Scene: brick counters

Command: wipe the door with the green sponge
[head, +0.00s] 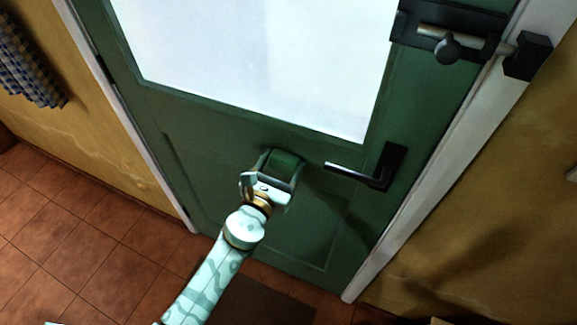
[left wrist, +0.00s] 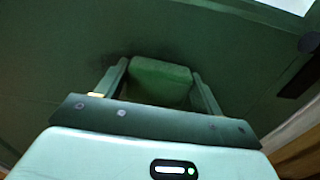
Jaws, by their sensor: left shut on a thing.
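The green door (head: 210,120) fills the middle of the head view, with a large white pane in its upper part. My left gripper (head: 272,170) is in front of the door, below the pane and left of the handle. It is shut on the green sponge (head: 284,164). In the left wrist view the sponge (left wrist: 160,80) sits between the two fingers, its far end at or close to the door (left wrist: 60,60). I cannot tell for sure whether it touches. A dark smudge shows on the door beside the sponge in the left wrist view. My right gripper is not in view.
A black door handle (head: 375,172) juts out just right of my left gripper. A black bolt latch (head: 450,35) is at the door's upper right. A white frame (head: 420,210) and yellow walls flank the door. A checked cloth (head: 25,65) hangs at the left.

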